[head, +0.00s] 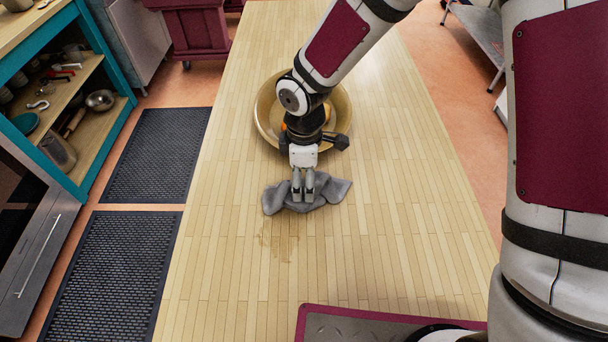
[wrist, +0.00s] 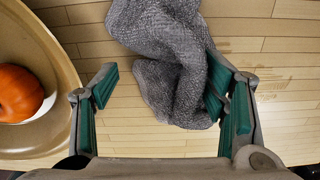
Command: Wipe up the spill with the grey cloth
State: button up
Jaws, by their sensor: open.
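The grey cloth (head: 334,190) lies crumpled on the wooden worktop, and it fills the upper middle of the wrist view (wrist: 166,55). My gripper (head: 303,197) points down at the cloth in the head view. In the wrist view its green-padded fingers (wrist: 165,95) are apart. The right finger overlaps the cloth's edge; whether it touches the cloth I cannot tell. The spill (head: 278,245) is a faint brownish patch on the worktop, just in front of the cloth in the head view. Part of a stain also shows at the right of the cloth in the wrist view (wrist: 240,45).
A large wooden bowl (head: 265,115) stands just behind the cloth, partly hidden by my arm. A pumpkin (wrist: 18,93) lies in it. The worktop (head: 400,230) is clear to the right. Black mats (head: 115,275) lie on the floor at left, beside open shelves (head: 85,125).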

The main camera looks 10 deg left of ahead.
jog(key=shift+f, duration=0.1)
jog(key=shift+f+b, duration=0.35)
jog(key=shift+f, duration=0.2)
grip_shut()
jog(key=shift+w+r, duration=0.1)
jog(key=shift+r, duration=0.4)
